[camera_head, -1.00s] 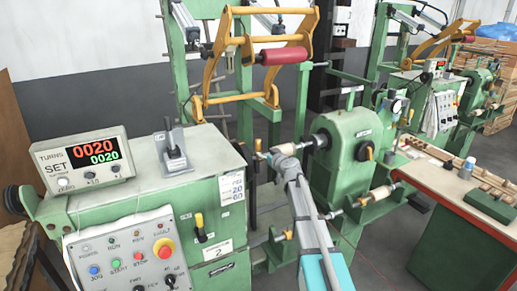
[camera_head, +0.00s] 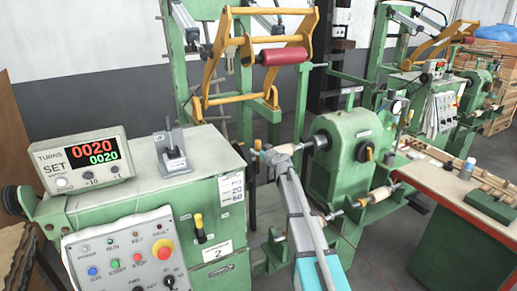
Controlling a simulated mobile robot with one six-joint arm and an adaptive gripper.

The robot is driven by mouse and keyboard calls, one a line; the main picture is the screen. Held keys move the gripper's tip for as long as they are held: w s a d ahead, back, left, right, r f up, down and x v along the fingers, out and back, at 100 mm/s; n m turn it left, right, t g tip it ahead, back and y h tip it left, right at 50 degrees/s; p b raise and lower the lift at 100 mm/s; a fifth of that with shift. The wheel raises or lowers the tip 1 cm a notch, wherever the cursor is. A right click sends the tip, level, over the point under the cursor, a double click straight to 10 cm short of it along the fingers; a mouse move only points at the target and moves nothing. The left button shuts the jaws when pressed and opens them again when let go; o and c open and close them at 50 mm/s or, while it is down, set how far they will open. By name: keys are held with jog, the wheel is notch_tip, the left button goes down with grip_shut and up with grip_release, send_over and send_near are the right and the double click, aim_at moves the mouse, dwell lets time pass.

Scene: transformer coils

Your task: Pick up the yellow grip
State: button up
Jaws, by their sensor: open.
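Several small yellow grips show, and I cannot tell which is the task's one. One yellow grip (camera_head: 198,221) sits upright on a lever at the front of the green control cabinet (camera_head: 215,165). Another small yellow piece (camera_head: 257,145) is near the end of my arm, left of the green winding head (camera_head: 345,150). My grey and teal arm reaches up from the bottom. My gripper (camera_head: 275,153) is at its far end, close to the winding spindle. Its fingers are small and hard to make out, and I see nothing held in it.
A counter box (camera_head: 85,165) and a grey clamp (camera_head: 172,150) stand on the cabinet. A yellow frame with a red roller (camera_head: 283,56) rises behind. A workbench (camera_head: 440,185) with wooden parts stands at right. Grey floor (camera_head: 385,240) shows between machine and bench.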

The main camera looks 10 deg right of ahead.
jog(key=shift+x, duration=0.85)
grip_shut()
